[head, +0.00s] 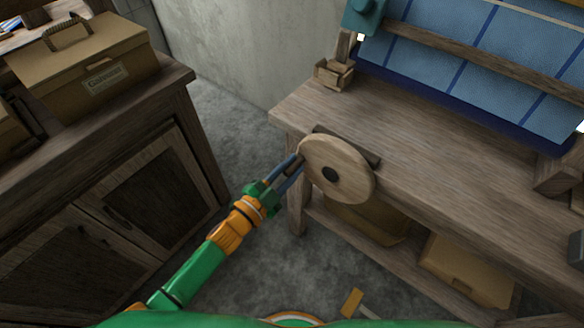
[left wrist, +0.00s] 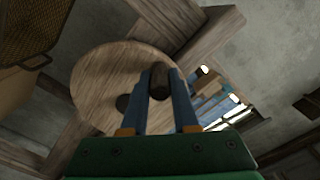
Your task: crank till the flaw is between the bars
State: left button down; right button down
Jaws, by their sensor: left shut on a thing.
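A round wooden crank wheel (head: 350,172) with a dark hub stands at the front left edge of the loom's bench (head: 420,140). My left gripper (head: 296,163) is at the wheel's left rim, shut on the crank handle. In the left wrist view the dark handle (left wrist: 159,82) sits between the blue fingers, in front of the wheel (left wrist: 100,85). Blue cloth (head: 470,55) with darker blue lines hangs on the loom at the top right. A wooden bar (head: 480,58) crosses it. I cannot make out a flaw in the cloth. My right gripper is not in view.
A cabinet (head: 110,190) stands on the left with a labelled box (head: 85,75) on top. Boxes (head: 465,270) sit on the shelf under the bench. Grey floor (head: 235,125) is open between cabinet and bench.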

pick_arm(q)
jog(key=shift+r+p, duration=0.3)
jog(key=shift+r, duration=0.3)
jog(key=c, duration=0.7)
grip_release()
jog(key=v, duration=0.7)
